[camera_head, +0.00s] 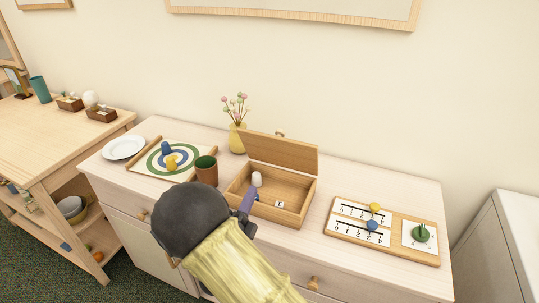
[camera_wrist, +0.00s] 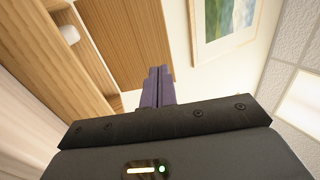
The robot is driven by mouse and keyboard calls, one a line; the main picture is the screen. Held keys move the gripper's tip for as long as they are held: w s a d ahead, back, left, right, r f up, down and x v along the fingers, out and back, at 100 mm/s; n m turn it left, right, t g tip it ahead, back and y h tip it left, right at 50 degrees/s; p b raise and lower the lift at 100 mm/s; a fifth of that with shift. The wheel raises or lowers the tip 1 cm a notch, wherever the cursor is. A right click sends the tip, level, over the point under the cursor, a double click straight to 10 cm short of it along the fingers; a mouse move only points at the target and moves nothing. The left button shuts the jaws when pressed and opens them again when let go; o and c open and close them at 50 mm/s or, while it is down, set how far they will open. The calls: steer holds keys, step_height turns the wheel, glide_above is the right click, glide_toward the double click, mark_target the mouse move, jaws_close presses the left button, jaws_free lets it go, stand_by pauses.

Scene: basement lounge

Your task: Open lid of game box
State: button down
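The wooden game box (camera_head: 296,217) stands on the pale cabinet. Its lid (camera_head: 283,152) is raised and stands up along the back edge, leaning slightly back, with a small knob at its top edge. Inside are a white rounded piece (camera_head: 257,179) and a white die (camera_head: 279,204). My gripper (camera_head: 247,200) is at the box's front left corner, its purple fingers partly hidden by my arm. In the wrist view the fingers (camera_wrist: 158,86) are together with nothing seen between them. The lid (camera_wrist: 132,38) fills the upper middle there, apparently apart from the fingertips.
A brown cup (camera_head: 206,172) stands close to the box's left. A yellow vase of flowers (camera_head: 237,138) is behind it. A target board (camera_head: 150,163) and white plate (camera_head: 123,148) lie farther left. A number-line board (camera_head: 394,245) lies right, with some clear top between.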

mark_target(273, 142)
steer(key=p+x, duration=0.3)
steer(key=x, duration=1.1)
steer(key=shift+f, duration=0.1)
steer(key=shift+w, duration=0.1)
